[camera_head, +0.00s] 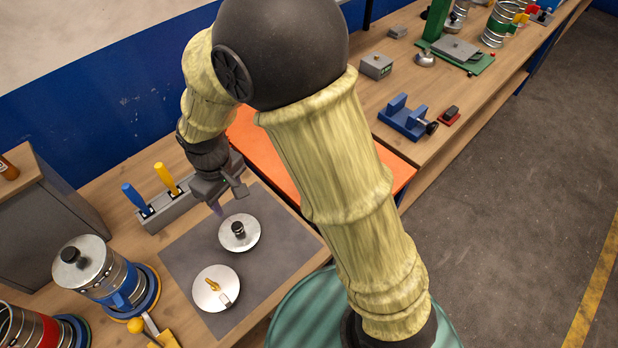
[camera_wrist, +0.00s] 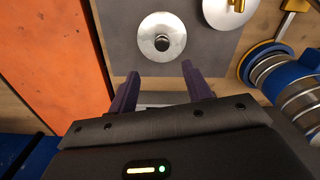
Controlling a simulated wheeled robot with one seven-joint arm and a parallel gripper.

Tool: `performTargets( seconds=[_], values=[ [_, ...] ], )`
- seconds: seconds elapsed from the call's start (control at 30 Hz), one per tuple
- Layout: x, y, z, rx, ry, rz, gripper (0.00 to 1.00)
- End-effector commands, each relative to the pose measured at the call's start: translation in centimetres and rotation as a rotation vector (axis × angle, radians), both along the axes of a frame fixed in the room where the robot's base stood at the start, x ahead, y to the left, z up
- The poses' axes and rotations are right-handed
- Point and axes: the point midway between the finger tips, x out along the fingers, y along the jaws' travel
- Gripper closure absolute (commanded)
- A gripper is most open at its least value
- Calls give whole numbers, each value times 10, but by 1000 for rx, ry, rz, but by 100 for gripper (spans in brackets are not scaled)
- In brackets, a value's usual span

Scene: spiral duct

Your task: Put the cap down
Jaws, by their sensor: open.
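A round silver cap with a black knob (camera_head: 239,233) lies flat on the grey mat (camera_head: 190,257). It also shows in the wrist view (camera_wrist: 161,37), just beyond my fingertips. A second silver cap with a brass-coloured fitting (camera_head: 215,289) lies on the mat nearer the front, partly seen in the wrist view (camera_wrist: 229,12). A third lid with a black knob (camera_head: 80,262) sits on top of a ribbed metal canister with a blue band (camera_head: 122,288). My gripper (camera_head: 228,199) is open and empty above the mat's back edge; its two dark purple fingers (camera_wrist: 156,82) are apart with nothing between them.
A grey holder (camera_head: 168,209) with blue and yellow handled tools stands behind the mat. An orange panel (camera_head: 263,152) lies right of my gripper. A red-banded canister (camera_head: 28,330) stands front left. A blue vise (camera_head: 405,118) is on the far bench. The mat's right part is clear.

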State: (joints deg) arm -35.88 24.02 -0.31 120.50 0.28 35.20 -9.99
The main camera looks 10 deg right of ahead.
Motion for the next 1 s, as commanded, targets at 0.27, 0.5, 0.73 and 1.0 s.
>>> performTargets(
  seconds=[0.27, 0.5, 0.73, 1.0],
  values=[
    [8, -97, 24, 42, -71, -291, 51],
    [-20, -199, 43, 79, -168, -637, 51],
    [-42, -236, 47, 89, -216, -790, 51],
    [-42, -236, 47, 89, -216, -790, 51]
  ],
)
